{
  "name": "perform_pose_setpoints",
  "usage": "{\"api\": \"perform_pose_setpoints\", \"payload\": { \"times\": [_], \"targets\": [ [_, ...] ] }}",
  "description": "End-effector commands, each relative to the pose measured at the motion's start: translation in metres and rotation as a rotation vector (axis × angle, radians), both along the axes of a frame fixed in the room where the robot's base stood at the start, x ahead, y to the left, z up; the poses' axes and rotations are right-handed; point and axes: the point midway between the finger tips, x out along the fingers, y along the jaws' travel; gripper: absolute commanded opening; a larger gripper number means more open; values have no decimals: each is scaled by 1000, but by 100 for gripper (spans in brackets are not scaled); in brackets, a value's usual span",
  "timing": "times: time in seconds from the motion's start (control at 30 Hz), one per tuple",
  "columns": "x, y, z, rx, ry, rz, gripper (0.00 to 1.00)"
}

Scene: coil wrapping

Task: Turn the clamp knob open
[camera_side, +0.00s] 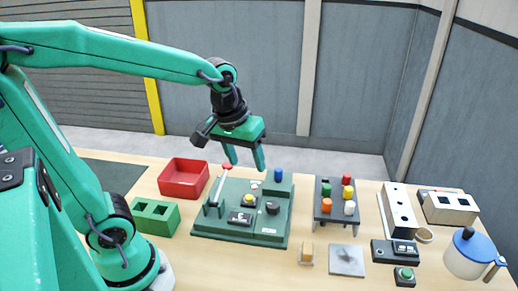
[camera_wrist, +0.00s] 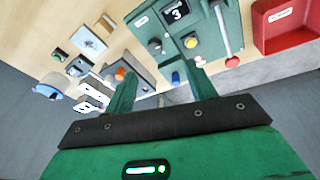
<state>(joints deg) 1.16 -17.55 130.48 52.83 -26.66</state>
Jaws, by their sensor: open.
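A green machine (camera_side: 237,232) stands on the table, with a black knob (camera_side: 273,208) on its right part. The black knob (camera_wrist: 155,46) also shows in the wrist view, near the machine's edge; I cannot read a clamp label on it. The machine also carries a yellow button (camera_side: 252,200), a small display (camera_side: 240,218), a blue cap (camera_side: 278,174) and a red-tipped lever (camera_side: 220,186). My gripper (camera_side: 246,160) points down above the back of the machine, with its green fingers apart. In the wrist view my gripper (camera_wrist: 161,76) is open and empty.
A red bin (camera_side: 183,178) and a green two-hole block (camera_side: 155,215) stand left of the machine. To the right are a rack of coloured caps (camera_side: 337,205), a grey plate (camera_side: 346,260), a switch box (camera_side: 395,252) and a blue-lidded pot (camera_side: 470,255).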

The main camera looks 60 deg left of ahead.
Motion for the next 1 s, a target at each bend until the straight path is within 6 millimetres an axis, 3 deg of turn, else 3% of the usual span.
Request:
{"api": "perform_pose_setpoints", "payload": {
  "times": [0.53,0.7,1.0],
  "targets": [
    [65,-9,-67,-51,221,397,56],
    [75,-10,-82,-50,256,472,56],
    [78,-10,-87,-50,267,498,56]
  ]
}}
